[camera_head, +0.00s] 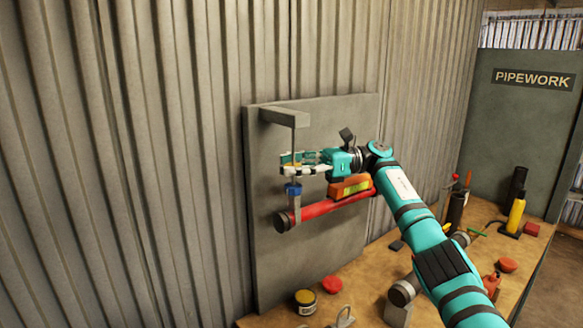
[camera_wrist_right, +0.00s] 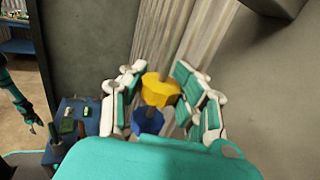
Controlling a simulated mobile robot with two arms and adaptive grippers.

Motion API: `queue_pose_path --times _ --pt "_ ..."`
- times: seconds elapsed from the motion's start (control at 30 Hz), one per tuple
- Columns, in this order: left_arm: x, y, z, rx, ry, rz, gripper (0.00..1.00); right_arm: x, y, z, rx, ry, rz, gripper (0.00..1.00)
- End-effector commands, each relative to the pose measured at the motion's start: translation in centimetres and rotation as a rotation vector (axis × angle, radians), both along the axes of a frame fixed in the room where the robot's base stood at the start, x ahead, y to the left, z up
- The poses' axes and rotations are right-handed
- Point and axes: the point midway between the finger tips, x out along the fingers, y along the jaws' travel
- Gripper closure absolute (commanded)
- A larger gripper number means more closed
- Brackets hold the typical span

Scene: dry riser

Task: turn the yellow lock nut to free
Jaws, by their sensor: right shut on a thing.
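The yellow lock nut (camera_wrist_right: 160,90) sits between the fingers of my right gripper (camera_head: 304,162) in the right wrist view. The gripper is shut on it, one finger on each side. In the head view the fingers hide most of the nut. A blue nut (camera_head: 293,189) is just below, on the same upright stem, and also shows in the wrist view (camera_wrist_right: 148,122). A red pipe (camera_head: 338,202) with an orange-and-yellow label runs below the gripper. A teal and dark arm part, probably my left arm, shows at the left edge of the wrist view; its gripper is unclear.
A grey backboard (camera_head: 345,115) stands against the corrugated wall, with a bracket (camera_head: 284,116) above the stem. The wooden bench (camera_head: 375,262) below holds a small tin (camera_head: 305,302), red caps, bottles and tools. A "PIPEWORK" panel (camera_head: 530,110) stands at the right.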

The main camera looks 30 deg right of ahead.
Motion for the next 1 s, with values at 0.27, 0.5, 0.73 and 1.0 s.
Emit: queue_pose_path --times 0.27,0.5,0.73,1.0 --pt "-0.03 -0.01 0.01 0.0 0.001 0.0 0.43 -0.01 -0.17 0.08 0.0 0.0 -0.004 1.0" --pt "-0.05 -0.02 0.01 0.0 0.001 -0.001 0.43 -0.01 -0.19 0.09 0.001 0.0 -0.005 0.66" --pt "-0.06 -0.03 -0.01 0.0 0.001 0.0 0.43 0.0 -0.11 0.06 0.0 0.0 -0.003 0.41" --pt "-0.23 0.11 -0.02 0.002 0.003 0.001 0.43 -0.04 -0.33 0.05 0.0 0.0 -0.003 0.41"
